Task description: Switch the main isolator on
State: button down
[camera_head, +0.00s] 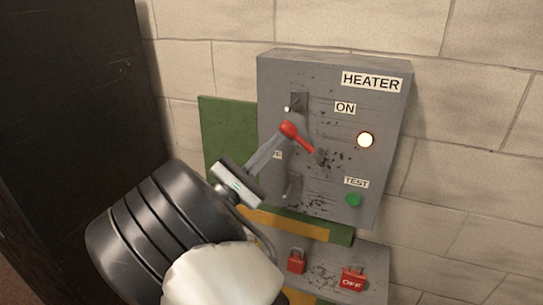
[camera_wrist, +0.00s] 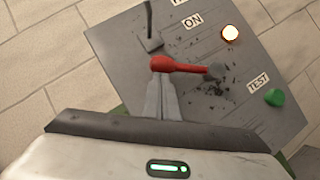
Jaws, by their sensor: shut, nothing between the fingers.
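The grey panel box (camera_head: 335,75), labelled HEATER, is on the wall. Its red-handled lever (camera_head: 301,138) runs from a pivot at lower right to a rounded knob at upper left, below the ON label (camera_head: 345,108). My gripper (camera_head: 279,138) is shut, with its fingertips at the knob's left side; I cannot tell whether they touch it. In the wrist view the lever (camera_wrist: 182,65) lies nearly level, with its knob just beyond my fingertips (camera_wrist: 161,80). The round lamp (camera_head: 366,140) glows. A label left of the lever is partly hidden by my gripper.
Metal clips sit above (camera_head: 295,103) and below (camera_head: 292,187) the lever. A green TEST button (camera_head: 353,200) is at lower right. Under the box are two red padlock-shaped parts, one marked OFF (camera_head: 352,280). A green board (camera_head: 218,125) shows behind; a dark upright surface (camera_head: 70,90) stands left.

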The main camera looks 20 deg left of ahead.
aim_at(290, 126)
jog(key=r+m+g, duration=0.1)
jog(key=m, duration=0.1)
jog(key=d+r+m+g+h, duration=0.1)
jog(key=m, duration=0.1)
jog(key=shift+r, duration=0.25)
jog(key=r+m+g, duration=0.1)
jog(key=d+r+m+g+b, duration=0.1)
jog(key=m, duration=0.1)
jog(key=shift+s+d+h, duration=0.1)
jog(key=shift+d+h, duration=0.15)
jog(key=shift+h, duration=0.05)
jog(key=m, duration=0.1)
jog(key=d+r+m+g+b, duration=0.1)
jog(key=shift+d+r+m+b, duration=0.15)
jog(key=shift+d+m+b, duration=0.15)
jog(key=shift+s+d+r+m+g+y+b, duration=0.1)
jog(key=shift+d+r+m+g+y+b, duration=0.25)
jog(key=shift+d+m, duration=0.2)
jog(key=shift+s+d+r+m+g+y+b, duration=0.1)
jog(key=shift+d+r+m+g+y+b, duration=0.2)
jog(key=shift+d+m+g+b, duration=0.2)
jog(key=shift+w, duration=0.1)
